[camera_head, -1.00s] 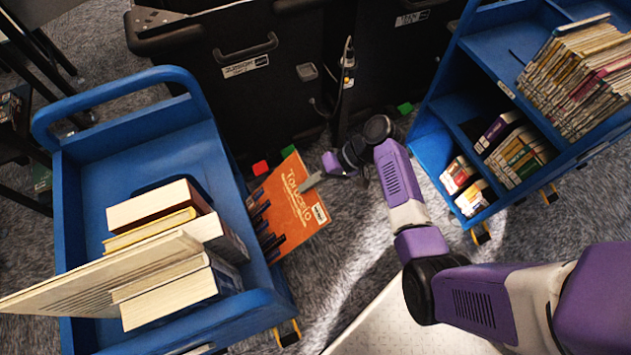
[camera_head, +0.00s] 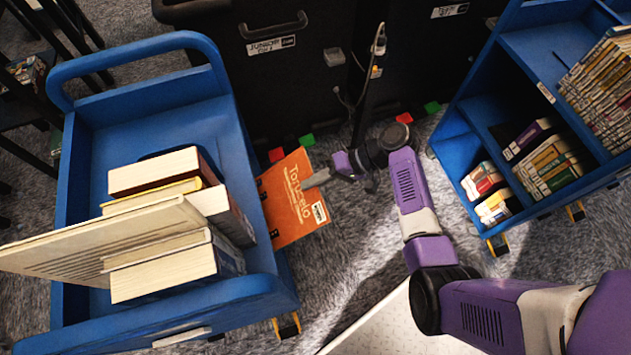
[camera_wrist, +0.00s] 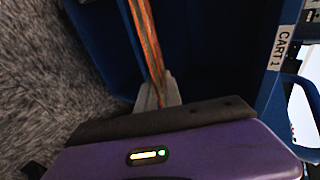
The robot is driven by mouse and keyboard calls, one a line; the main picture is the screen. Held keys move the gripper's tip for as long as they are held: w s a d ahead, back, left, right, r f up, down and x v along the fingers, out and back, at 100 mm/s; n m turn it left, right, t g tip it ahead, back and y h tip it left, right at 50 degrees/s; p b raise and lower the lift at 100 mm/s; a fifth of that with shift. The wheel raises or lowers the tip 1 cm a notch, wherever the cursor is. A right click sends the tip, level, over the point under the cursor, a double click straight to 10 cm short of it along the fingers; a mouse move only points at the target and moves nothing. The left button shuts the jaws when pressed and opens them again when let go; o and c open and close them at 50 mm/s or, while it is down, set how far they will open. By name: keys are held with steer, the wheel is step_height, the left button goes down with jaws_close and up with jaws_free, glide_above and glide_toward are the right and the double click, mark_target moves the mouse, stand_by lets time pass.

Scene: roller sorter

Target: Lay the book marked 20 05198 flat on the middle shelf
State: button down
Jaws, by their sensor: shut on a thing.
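An orange book (camera_head: 292,205) with a large title and a white label is at the right side of the left blue cart (camera_head: 255,290). The number on its label is too small to read. My gripper (camera_head: 320,178) is shut on the book's right edge. In the wrist view the book (camera_wrist: 148,45) shows edge-on as a thin orange strip between my fingers (camera_wrist: 157,92), with the cart's blue panels (camera_wrist: 240,50) around it. The book's left edge meets the cart's side in the head view. The cart's middle shelf is hidden under its top in the head view.
Several books (camera_head: 165,250) lie stacked on the left cart's top. A second blue cart (camera_head: 465,150) with filled shelves stands at the right. Black bins (camera_head: 290,75) stand behind. Carpet (camera_head: 350,260) is clear between the carts. A "CART 1" label (camera_wrist: 284,48) shows in the wrist view.

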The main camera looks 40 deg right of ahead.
steer(key=shift+t+y, duration=0.3)
steer(key=shift+y, duration=0.6)
steer(key=shift+w+a+f+b, duration=0.15)
steer(key=shift+a+f+b, duration=0.2)
steer(key=shift+f+b, duration=0.5)
steer(key=shift+w+a+f+b, duration=0.1)
steer(key=shift+a+f+b, duration=0.4)
steer(key=shift+b, duration=0.7)
steer(key=shift+w+a+f+b, duration=0.15)
steer(key=shift+a+f+b, duration=0.1)
steer(key=shift+f+b, duration=0.65)
steer(key=w+a+f+t+y+b, duration=0.2)
steer(key=a+f+y+b, duration=0.2)
steer(key=a+f+b, duration=0.3)
steer(key=shift+f+m+y+b, duration=0.35)
steer(key=shift+f+b, duration=1.6)
steer(key=shift+b, duration=2.3)
steer(key=shift+w, duration=0.15)
steer(key=c, duration=1.4)
jaws_free()
steer(key=shift+c, duration=0.2)
steer(key=shift+d+f, duration=0.1)
steer(key=v, duration=0.7)
steer(key=shift+s+d, duration=0.2)
steer(key=shift+d, duration=0.15)
